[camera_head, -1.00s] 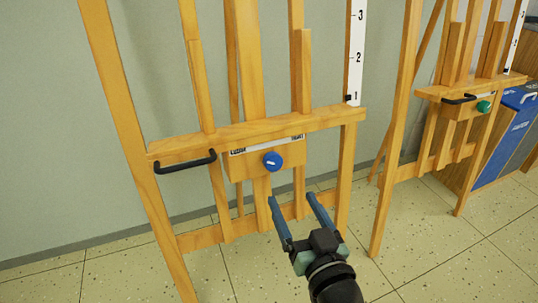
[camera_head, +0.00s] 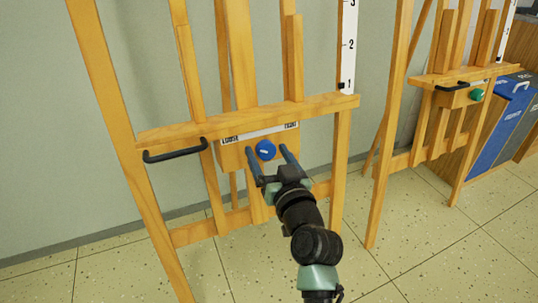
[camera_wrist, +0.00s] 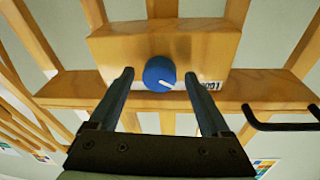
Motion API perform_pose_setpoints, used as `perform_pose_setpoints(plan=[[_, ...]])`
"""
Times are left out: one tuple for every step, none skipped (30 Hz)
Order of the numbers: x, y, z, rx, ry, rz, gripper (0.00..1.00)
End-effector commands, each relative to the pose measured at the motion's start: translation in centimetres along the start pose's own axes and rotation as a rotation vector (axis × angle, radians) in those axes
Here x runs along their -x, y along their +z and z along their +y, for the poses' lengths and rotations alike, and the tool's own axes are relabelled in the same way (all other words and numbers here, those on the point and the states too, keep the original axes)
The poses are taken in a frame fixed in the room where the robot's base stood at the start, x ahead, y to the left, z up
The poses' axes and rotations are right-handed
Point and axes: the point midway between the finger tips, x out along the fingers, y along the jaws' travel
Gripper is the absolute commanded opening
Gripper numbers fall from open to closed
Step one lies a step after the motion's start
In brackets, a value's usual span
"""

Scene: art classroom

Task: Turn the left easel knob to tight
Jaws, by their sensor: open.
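The left easel (camera_head: 110,95) is wooden. Its blue round knob (camera_head: 265,150) sits on a wooden block below the ledge, under a white label strip (camera_head: 258,133) with dark words at both ends. In the wrist view the knob (camera_wrist: 159,73) has a white pointer line that slants. My gripper (camera_head: 267,148) is open, its two blue fingers on either side of the knob in the head view. In the wrist view the fingertips (camera_wrist: 160,72) flank the knob with a gap on each side. Nothing is held. I cannot tell how deep the fingers reach.
A black handle (camera_head: 175,153) sticks out from the ledge left of the knob. A second easel (camera_head: 392,110) with a green knob (camera_head: 476,95) stands to the right, near blue and grey bins (camera_head: 490,125). The floor (camera_head: 440,245) in front is clear.

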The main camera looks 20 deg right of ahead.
Motion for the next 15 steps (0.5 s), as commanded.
perform_pose_setpoints(plan=[[0.01,-0.02,-0.01,0.000,0.000,0.000,0.81],[0.01,-0.02,-0.01,0.000,0.000,0.000,0.81],[0.02,-0.02,-0.01,0.000,0.000,0.000,0.76],[0.02,-0.02,-0.01,0.000,0.000,0.000,0.71],[0.02,-0.02,0.00,0.000,0.000,0.000,0.65],[0.03,-0.02,0.00,0.000,0.000,0.000,0.58],[0.03,-0.02,0.00,0.000,0.000,0.000,0.53],[0.03,-0.02,0.00,0.000,0.000,0.000,0.47],[0.03,-0.02,0.00,0.000,0.000,0.000,0.40],[0.03,-0.02,0.00,0.000,0.000,0.000,0.35],[0.04,-0.02,0.00,0.000,0.000,0.000,0.29],[0.04,-0.02,0.00,0.000,0.000,0.000,0.22],[0.04,-0.02,0.00,0.000,0.000,0.000,0.17],[0.04,-0.01,0.00,0.000,0.000,0.000,0.11],[0.04,-0.01,0.01,0.000,0.000,0.000,0.04]])
